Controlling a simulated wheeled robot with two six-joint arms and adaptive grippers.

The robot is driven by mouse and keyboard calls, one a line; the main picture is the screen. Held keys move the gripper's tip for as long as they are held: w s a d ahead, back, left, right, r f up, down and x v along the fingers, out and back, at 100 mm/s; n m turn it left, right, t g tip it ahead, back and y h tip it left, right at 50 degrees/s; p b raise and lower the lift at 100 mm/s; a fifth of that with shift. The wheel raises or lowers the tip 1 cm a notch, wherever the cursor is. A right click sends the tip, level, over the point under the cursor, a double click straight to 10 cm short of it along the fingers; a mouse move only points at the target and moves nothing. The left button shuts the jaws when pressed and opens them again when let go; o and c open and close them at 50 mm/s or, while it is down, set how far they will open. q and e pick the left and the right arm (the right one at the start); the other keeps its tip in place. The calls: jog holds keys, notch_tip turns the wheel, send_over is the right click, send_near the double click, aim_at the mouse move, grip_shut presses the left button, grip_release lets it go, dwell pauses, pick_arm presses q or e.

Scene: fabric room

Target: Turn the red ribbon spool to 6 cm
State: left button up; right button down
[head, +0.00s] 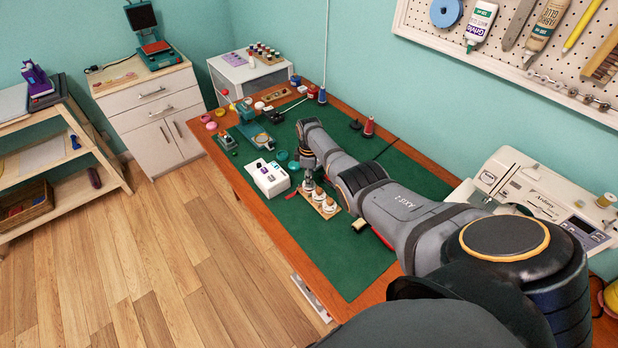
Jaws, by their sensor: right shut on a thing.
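A small wooden holder (328,213) stands on the green mat with a row of white-topped spools. A short red strip (292,195) shows on the mat at its far left end, beside the spool under my gripper; I take that spool as the red ribbon spool (308,186). My right arm reaches over the table from the lower right. My right gripper (306,174) points down at that far end and is shut on the spool's top. The fingers are small and partly hidden by my arm. No length marking is readable. My left gripper is not in view.
A white box (269,178) with dark and purple items stands left of the holder. A small dark roll (359,226) lies to its right. Thread cones (369,127) stand behind my arm. A sewing machine (530,190) is at the right. The front mat (350,265) is clear.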

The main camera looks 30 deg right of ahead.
jog(key=c, duration=1.1)
grip_release()
jog(key=shift+c, duration=0.2)
jog(key=shift+r, duration=0.15)
notch_tip(320, 180, up, 12)
